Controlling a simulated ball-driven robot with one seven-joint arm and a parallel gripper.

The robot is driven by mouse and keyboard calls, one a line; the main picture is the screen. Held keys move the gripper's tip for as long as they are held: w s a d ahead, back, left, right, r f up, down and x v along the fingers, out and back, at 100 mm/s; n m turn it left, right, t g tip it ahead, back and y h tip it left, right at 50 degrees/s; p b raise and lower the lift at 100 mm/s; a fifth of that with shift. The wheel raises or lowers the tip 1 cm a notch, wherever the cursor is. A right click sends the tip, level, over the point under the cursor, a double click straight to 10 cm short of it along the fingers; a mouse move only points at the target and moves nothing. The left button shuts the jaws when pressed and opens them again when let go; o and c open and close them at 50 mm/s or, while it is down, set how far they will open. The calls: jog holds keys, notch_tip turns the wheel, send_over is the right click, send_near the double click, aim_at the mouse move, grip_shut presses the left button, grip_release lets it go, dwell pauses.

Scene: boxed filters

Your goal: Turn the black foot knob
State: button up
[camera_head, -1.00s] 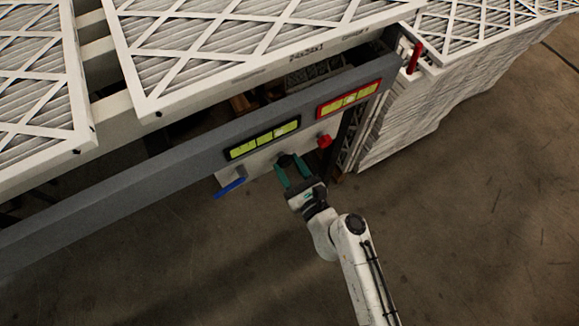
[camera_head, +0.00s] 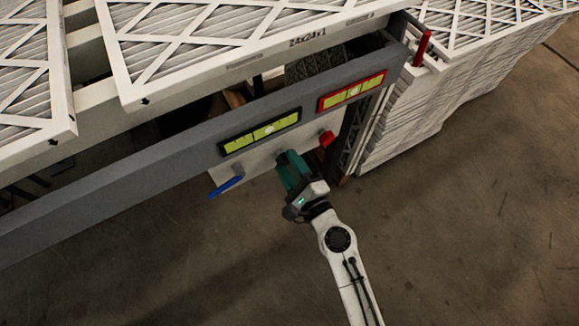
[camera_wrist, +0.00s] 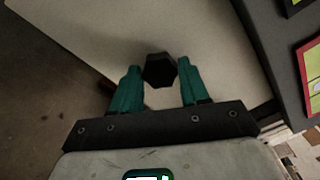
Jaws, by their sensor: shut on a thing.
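The black foot knob (camera_wrist: 158,70) is a dark, faceted knob on a pale panel in the wrist view. My gripper (camera_wrist: 159,72) has one teal finger on each side of it, and the fingers are closed on the knob. In the head view, my gripper (camera_head: 287,160) reaches up to the pale panel (camera_head: 260,160) under the grey beam, between a blue lever (camera_head: 227,187) and a red knob (camera_head: 327,138). The fingers hide most of the black knob there.
Two spirit levels, one black-framed (camera_head: 260,133) and one red-framed (camera_head: 352,91), sit on the grey beam (camera_head: 130,185). White-framed filters (camera_head: 220,40) lie above. A stack of filters (camera_head: 410,125) stands at the right. The concrete floor (camera_head: 470,240) is clear in front.

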jog(key=n+b, duration=0.2)
jog(key=n, duration=0.2)
jog(key=shift+f+n, duration=0.15)
jog(key=shift+n, duration=0.15)
jog(key=shift+n+b, duration=0.65)
jog(key=shift+n, duration=1.25)
jog(key=o, duration=1.1)
jog(key=shift+c, duration=0.2)
jog(key=b+v, duration=0.3)
jog(key=v, duration=0.7)
jog(key=shift+s+d, duration=0.25)
jog(key=shift+s, duration=0.1)
